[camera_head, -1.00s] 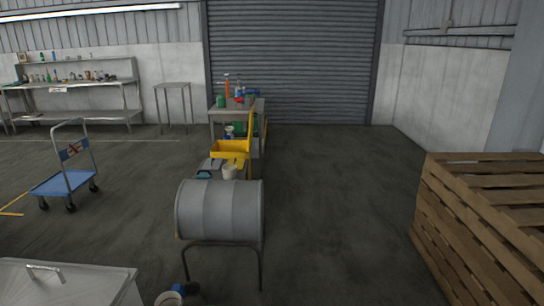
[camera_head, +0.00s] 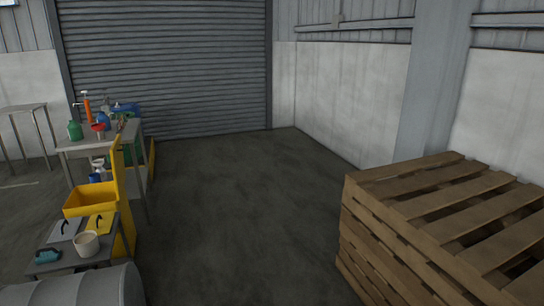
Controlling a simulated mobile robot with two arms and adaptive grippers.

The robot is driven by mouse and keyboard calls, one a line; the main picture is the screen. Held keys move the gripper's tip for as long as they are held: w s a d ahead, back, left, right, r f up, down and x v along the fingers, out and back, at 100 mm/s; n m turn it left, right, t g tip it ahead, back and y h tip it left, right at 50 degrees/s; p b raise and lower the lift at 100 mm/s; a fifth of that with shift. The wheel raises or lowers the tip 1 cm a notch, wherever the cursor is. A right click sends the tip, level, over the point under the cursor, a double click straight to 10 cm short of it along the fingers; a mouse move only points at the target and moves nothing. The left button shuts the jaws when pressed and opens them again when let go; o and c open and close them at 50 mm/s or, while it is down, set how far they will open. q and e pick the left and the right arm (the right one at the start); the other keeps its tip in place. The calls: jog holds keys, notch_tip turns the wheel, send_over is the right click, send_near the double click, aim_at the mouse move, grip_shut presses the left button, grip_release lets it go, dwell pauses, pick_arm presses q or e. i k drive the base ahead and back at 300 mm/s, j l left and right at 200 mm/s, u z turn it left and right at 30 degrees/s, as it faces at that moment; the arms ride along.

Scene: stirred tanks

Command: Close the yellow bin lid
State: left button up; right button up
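A yellow open-topped container (camera_head: 88,199) is at the left, behind a low grey table. A tall, narrow yellow panel (camera_head: 120,185) stands upright at its right side. I cannot tell whether this panel is a raised lid or a separate thing. The lower part of the container is hidden behind the table and the things on it. Neither of my grippers shows in the view.
The low table holds a white bucket (camera_head: 86,243) and a teal item (camera_head: 47,255). A grey drum (camera_head: 85,289) lies in front. A bottle-laden table (camera_head: 72,145) stands behind. Wooden pallets (camera_head: 432,222) are stacked at right. The middle floor (camera_head: 235,215) is clear.

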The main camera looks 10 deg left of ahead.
aim_at(117, 151)
jog(key=i+u, duration=0.15)
jog(key=i, duration=0.3)
jog(key=i+l+u, duration=0.15)
jog(key=i, duration=0.3)
jog(key=i+l+u, duration=0.15)
jog(key=i, duration=0.3)
jog(key=i+l+u, duration=0.15)
jog(key=i, duration=0.3)
jog(key=i+u, duration=0.45)
jog(key=i+l+u, duration=0.2)
jog(key=u, duration=0.2)
jog(key=i+l+u, duration=0.45)
jog(key=k+j, duration=0.05)
jog(key=j, duration=0.05)
